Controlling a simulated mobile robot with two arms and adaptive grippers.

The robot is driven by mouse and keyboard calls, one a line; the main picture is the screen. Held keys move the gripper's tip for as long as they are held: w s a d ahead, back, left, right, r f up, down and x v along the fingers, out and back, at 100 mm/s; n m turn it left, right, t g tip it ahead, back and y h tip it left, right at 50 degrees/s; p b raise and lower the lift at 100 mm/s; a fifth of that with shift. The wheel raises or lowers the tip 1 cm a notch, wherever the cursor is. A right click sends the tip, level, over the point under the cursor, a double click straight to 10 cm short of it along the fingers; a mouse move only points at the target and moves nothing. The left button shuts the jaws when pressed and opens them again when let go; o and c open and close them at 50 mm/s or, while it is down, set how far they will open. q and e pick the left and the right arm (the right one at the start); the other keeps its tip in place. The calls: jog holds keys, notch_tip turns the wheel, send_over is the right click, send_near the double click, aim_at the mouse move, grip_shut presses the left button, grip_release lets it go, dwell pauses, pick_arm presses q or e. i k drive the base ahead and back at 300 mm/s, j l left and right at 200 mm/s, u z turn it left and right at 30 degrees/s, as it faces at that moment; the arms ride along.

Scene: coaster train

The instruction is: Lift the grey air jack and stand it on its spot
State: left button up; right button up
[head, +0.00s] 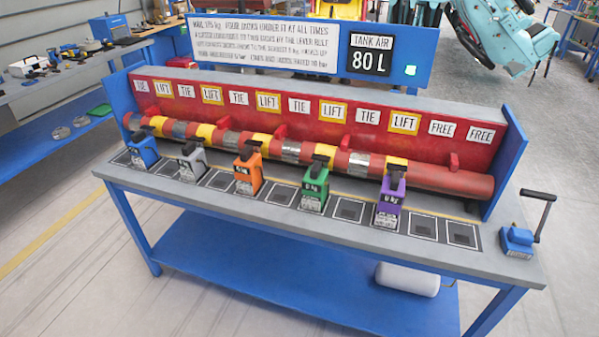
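The grey air jack (193,160) stands upright on the front ledge of the blue workbench, second from the left in the row of jacks, between the blue jack (143,152) and the orange jack (248,173). Its dark top is close to the striped red pipe (290,152); I cannot tell if they touch. Dark square spots line the ledge, with bare ones just left (168,169) and right (219,181) of the grey jack. The panel behind carries TIE, LIFT and FREE labels. Neither of my grippers is in view.
A green jack (314,188) and a purple jack (390,200) stand further right. A blue hand-crank box (519,240) sits at the bench's right end. A sign reads TANK AIR 80 L (370,55). A white cylinder (407,279) lies on the lower shelf (300,290).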

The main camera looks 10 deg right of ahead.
aim_at(192, 166)
jog(key=i+j+z, duration=0.1)
jog(key=z, duration=0.3)
jog(key=j+z, duration=0.4)
jog(key=i+j+z, duration=0.1)
jog(key=z, duration=0.25)
jog(key=j+z, duration=0.4)
jog(key=k+l, duration=0.05)
jog(key=l, duration=0.05)
